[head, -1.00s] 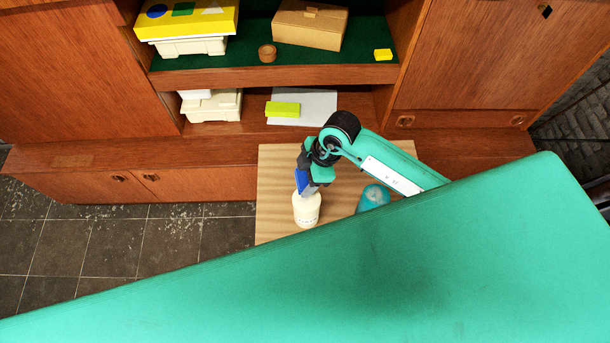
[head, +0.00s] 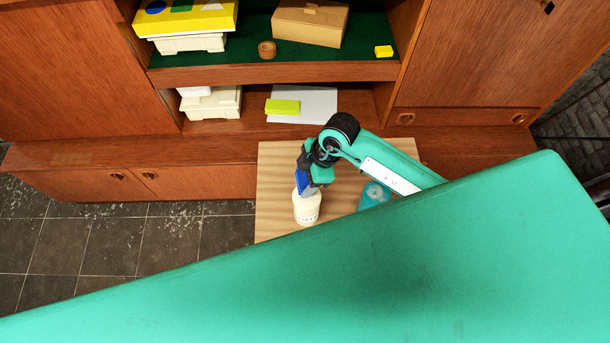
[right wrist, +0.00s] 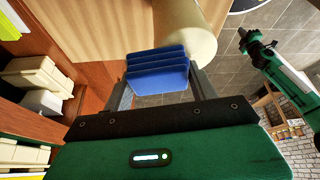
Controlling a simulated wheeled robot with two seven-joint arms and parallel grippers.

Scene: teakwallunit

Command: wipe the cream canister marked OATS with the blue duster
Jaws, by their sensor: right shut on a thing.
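The cream canister (head: 306,209) stands upright on the wooden table; small dark marks near its lower front are too small to read. My right gripper (head: 308,184) is shut on the blue duster (head: 302,182), at the upper left of the canister. In the right wrist view the ribbed duster (right wrist: 157,68) sits between the fingers and overlaps the canister's cream side (right wrist: 190,32). They look touching or very close; I cannot tell which. My left gripper (right wrist: 256,42) appears at the right of the wrist view, away from the canister; its jaws are too small to judge.
A teal container (head: 374,195) stands on the wooden table (head: 274,180), right of the canister and partly under my right forearm. Behind is the wall unit with a lime block (head: 282,107) and cream boxes (head: 212,104) on its lower shelf. My teal body hides the table's front.

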